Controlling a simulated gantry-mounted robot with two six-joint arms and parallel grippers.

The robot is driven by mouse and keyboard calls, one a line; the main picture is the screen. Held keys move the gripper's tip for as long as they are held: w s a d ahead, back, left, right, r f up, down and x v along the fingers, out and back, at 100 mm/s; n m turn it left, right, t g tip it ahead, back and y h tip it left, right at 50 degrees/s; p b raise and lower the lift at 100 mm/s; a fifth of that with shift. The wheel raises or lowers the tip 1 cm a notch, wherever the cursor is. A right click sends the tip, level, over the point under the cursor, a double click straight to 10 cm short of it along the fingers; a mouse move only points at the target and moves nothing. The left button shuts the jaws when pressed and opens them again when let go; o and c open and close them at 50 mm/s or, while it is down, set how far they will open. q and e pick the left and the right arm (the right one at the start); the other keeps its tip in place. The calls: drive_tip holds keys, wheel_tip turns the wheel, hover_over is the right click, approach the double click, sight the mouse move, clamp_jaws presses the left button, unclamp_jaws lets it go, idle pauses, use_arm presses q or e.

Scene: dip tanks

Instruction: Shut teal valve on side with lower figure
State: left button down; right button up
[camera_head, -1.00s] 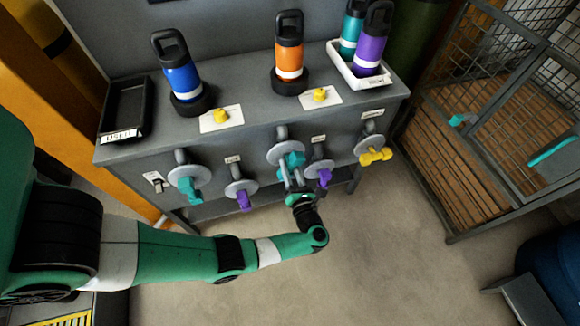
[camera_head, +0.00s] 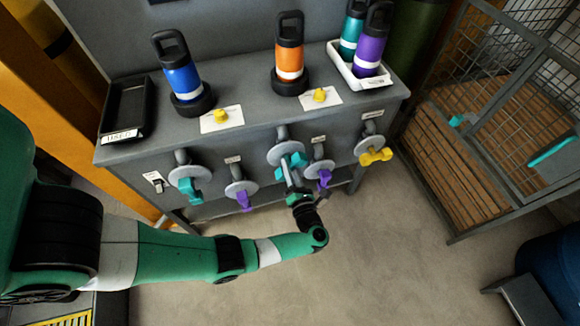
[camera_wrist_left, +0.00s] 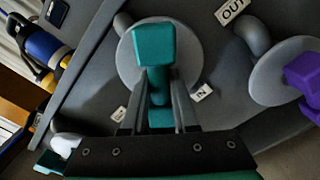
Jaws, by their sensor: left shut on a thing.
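A teal valve handle (camera_head: 298,160) is on the middle grey disc of the cabinet front. My left gripper (camera_head: 291,182) reaches up to it from below, its fingers shut on the handle. In the left wrist view, the teal handle (camera_wrist_left: 154,45) stands out before its grey disc, with the gripper fingers (camera_wrist_left: 158,105) on both sides of its lower part. A second teal valve (camera_head: 190,188) hangs downward at the cabinet's left. My right gripper is not in view.
Purple valves (camera_head: 243,200) (camera_head: 324,178) flank the middle valve closely; a yellow valve (camera_head: 376,156) is farther right. Blue (camera_head: 181,80) and orange (camera_head: 289,50) bottles stand on the cabinet. A black tray (camera_head: 124,105) lies left. A mesh cage (camera_head: 480,150) stands right. The floor in front is clear.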

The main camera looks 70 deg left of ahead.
use_arm(q)
drive_tip(key=m, duration=0.4)
drive_tip(key=shift+r+p, duration=0.15)
drive_tip(key=shift+p, duration=0.2)
drive_tip(key=shift+m+p, duration=0.5)
drive_tip(key=shift+m, duration=2.3)
drive_tip(key=c, duration=0.7)
unclamp_jaws()
drive_tip(key=d, duration=0.7)
drive_tip(key=s+d, duration=0.1)
drive_tip(key=d, duration=0.3)
drive_tip(key=shift+d, duration=0.3)
